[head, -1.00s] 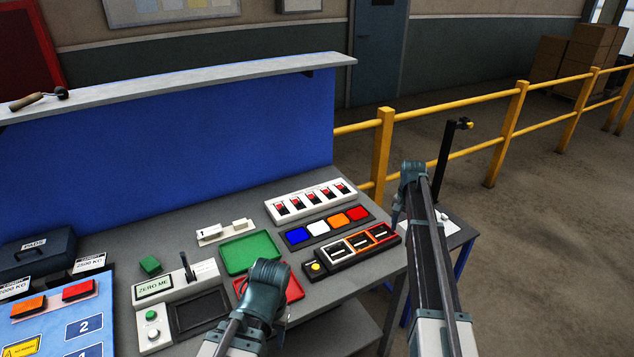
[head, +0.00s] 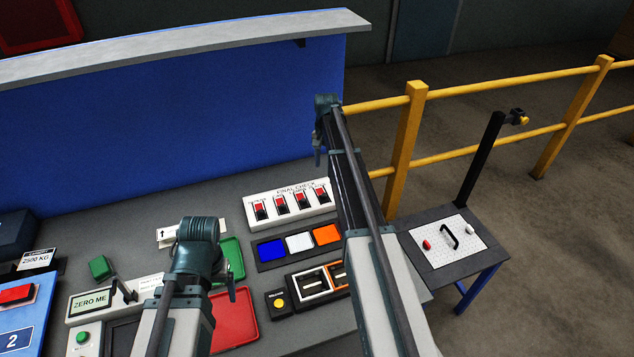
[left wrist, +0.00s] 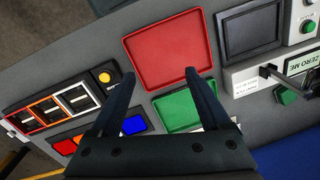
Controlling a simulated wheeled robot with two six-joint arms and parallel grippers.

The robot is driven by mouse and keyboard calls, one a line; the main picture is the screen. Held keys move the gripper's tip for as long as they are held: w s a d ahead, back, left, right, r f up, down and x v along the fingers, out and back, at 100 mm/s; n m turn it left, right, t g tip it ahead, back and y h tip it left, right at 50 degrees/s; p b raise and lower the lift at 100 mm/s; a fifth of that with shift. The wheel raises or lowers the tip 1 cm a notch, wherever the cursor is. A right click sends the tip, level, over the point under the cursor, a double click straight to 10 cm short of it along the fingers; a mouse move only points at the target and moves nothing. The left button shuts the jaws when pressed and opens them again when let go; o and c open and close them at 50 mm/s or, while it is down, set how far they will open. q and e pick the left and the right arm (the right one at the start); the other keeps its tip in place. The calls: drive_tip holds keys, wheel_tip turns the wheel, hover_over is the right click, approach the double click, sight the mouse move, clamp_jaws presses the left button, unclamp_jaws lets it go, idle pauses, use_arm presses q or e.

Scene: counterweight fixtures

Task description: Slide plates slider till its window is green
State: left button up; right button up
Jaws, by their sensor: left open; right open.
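No green window shows, and I cannot read which is the plates slider. My left gripper (head: 231,290) is over the red tray, left of the panel; in the left wrist view its two fingers (left wrist: 160,77) are apart and empty.
A red tray (head: 235,321) and green tray (head: 229,259) lie left of the panel. Blue, white and orange buttons (head: 299,243) and a red-switch panel (head: 287,207) lie behind it. A small side table (head: 440,262) and yellow railing (head: 405,145) stand at the right.

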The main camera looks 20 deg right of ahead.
sight(324, 194)
use_arm(q)
drive_tip(key=shift+o, duration=0.9)
drive_tip(key=shift+f, duration=0.1)
wheel_tip(324, 194, down, 14)
drive_tip(key=b, duration=1.4)
drive_tip(key=shift+a, duration=0.1)
use_arm(e)
wheel_tip(324, 194, down, 14)
drive_tip(key=shift+a+r, duration=0.1)
drive_tip(key=shift+r, duration=0.05)
use_arm(q)
drive_tip(key=shift+s+r, duration=0.1)
drive_tip(key=shift+r, duration=0.1)
use_arm(e)
drive_tip(key=shift+c, duration=0.3)
clamp_jaws()
